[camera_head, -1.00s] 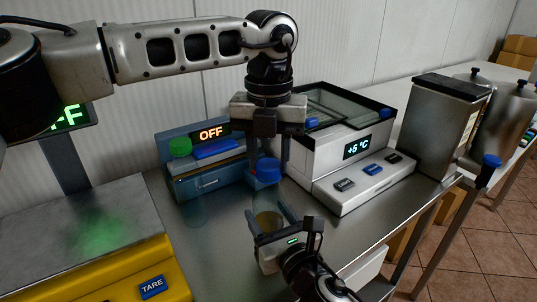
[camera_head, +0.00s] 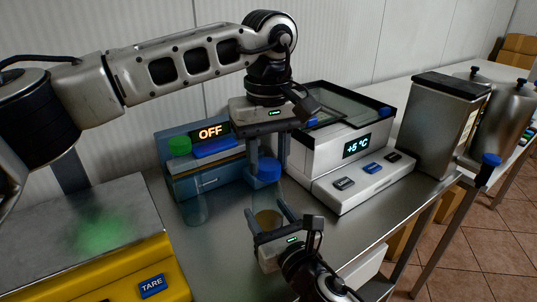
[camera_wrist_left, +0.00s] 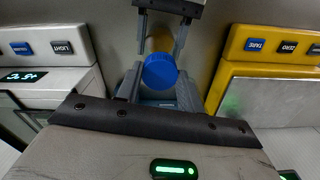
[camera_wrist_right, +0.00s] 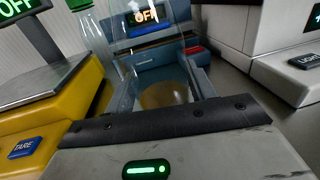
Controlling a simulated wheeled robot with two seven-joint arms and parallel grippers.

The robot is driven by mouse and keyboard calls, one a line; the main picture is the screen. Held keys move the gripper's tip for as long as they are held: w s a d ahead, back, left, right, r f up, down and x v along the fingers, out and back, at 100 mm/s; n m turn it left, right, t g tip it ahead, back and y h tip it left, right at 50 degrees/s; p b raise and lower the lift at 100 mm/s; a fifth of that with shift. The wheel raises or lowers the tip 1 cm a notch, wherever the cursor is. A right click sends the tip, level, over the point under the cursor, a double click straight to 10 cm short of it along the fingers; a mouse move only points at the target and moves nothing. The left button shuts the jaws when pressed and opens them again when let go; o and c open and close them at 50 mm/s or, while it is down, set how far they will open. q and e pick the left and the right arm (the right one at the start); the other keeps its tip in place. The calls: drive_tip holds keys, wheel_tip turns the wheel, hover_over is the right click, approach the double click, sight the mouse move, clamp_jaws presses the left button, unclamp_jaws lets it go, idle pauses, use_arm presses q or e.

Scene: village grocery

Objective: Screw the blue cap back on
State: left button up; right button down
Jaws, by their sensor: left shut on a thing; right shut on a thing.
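The blue cap (camera_head: 267,170) is between the fingertips of my left gripper (camera_head: 268,173), which points straight down and is shut on it. It also shows from above in the left wrist view (camera_wrist_left: 160,71). Below it stands a clear bottle with a yellow-brown content (camera_head: 267,219), upright. My right gripper (camera_head: 270,219) is shut around the bottle's lower part from the front; the bottle also fills the middle of the right wrist view (camera_wrist_right: 160,94). The cap is over the bottle's top; the clear neck is hard to see, so I cannot tell how far it is seated.
A clear bottle with a green cap (camera_head: 179,147) stands at the left. Behind is a blue device reading OFF (camera_head: 211,132). Metal containers (camera_head: 440,118) stand farther right.

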use_arm(q)
drive_tip(key=m, duration=0.7)
drive_tip(key=shift+m, duration=0.4)
drive_tip(key=m, duration=0.5)
drive_tip(key=shift+m, duration=0.4)
drive_tip(key=o, duration=0.9)
drive_tip(key=shift+r, duration=2.25)
drive_tip(key=shift+c, duration=0.2)
